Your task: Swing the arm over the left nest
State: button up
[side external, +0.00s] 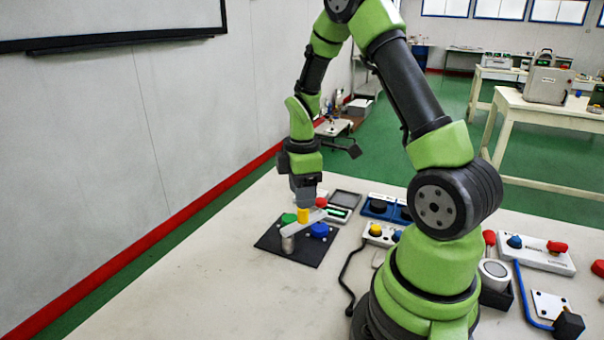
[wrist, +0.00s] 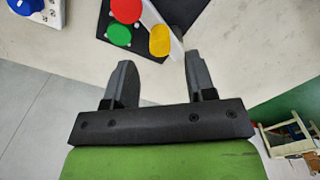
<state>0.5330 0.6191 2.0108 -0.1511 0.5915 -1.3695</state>
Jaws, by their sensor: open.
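A dark square plate (side external: 268,240) on the table bears a white swing arm (side external: 292,230) pivoting at a grey post (side external: 288,243). A yellow knob (side external: 303,215) stands on the arm. Green (side external: 289,218) and blue (side external: 319,230) round pieces sit on either side of the arm. The wrist view shows the yellow knob (wrist: 160,40), a green disc (wrist: 119,35) and a red disc (wrist: 126,10). My gripper (wrist: 158,62) is open and empty, pointing down just above the yellow knob. I cannot tell which piece marks the left nest.
A white box with yellow and blue knobs (side external: 380,233) and a blue tray (side external: 376,207) stand to the right of the plate. A small device with a green display (side external: 338,212) is behind it. A black cable (side external: 345,275) runs along the table. The table's front left (side external: 180,295) is clear.

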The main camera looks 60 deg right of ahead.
notch_tip(320, 180, up, 5)
jog(key=shift+r, duration=0.1)
dwell(0.3)
jog(key=shift+a+r, duration=0.15)
jog(key=shift+r, duration=0.05)
jog(key=s+a+r+m+t, duration=0.35)
jog(key=a+r+m, duration=0.25)
jog(key=a+r, duration=0.4)
jog(key=s+a+r+m+t+y, duration=0.2)
jog(key=s+a+r+m+t, duration=0.1)
jog(key=s+a, duration=0.4)
jog(key=r+m, duration=0.1)
jog(key=m, duration=0.1)
jog(key=shift+m+t, duration=0.35)
jog(key=shift+m, duration=0.05)
